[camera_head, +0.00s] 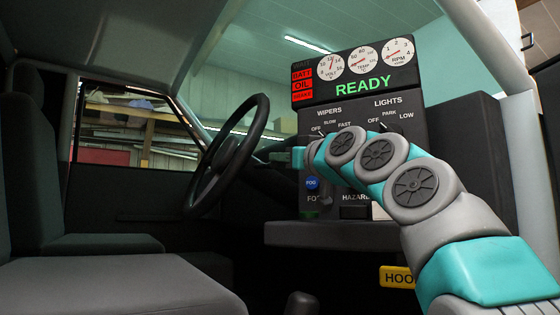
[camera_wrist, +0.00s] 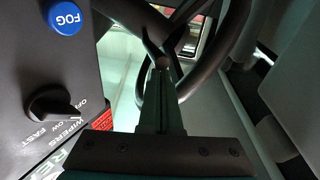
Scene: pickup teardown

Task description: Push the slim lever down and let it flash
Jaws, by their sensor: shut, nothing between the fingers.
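The slim lever seems to be a thin dark stalk (camera_head: 272,137) between the steering wheel (camera_head: 226,152) and the dash panel, to the left of my gripper in the head view. Its outline is hard to separate from the dark column. My gripper (camera_wrist: 161,64) is shut and empty in the wrist view, its fingers pointing at the dark column and wheel area. I cannot tell whether the fingertips touch the lever. In the head view my arm reaches in from the right, and the fingertips are hard to make out against the dark background.
The dash panel (camera_head: 352,120) has wiper and light knobs, gauges and a green READY sign. A ledge (camera_head: 310,234) and yellow HOOD handle (camera_head: 397,277) sit below. Seats (camera_head: 120,285) are at left.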

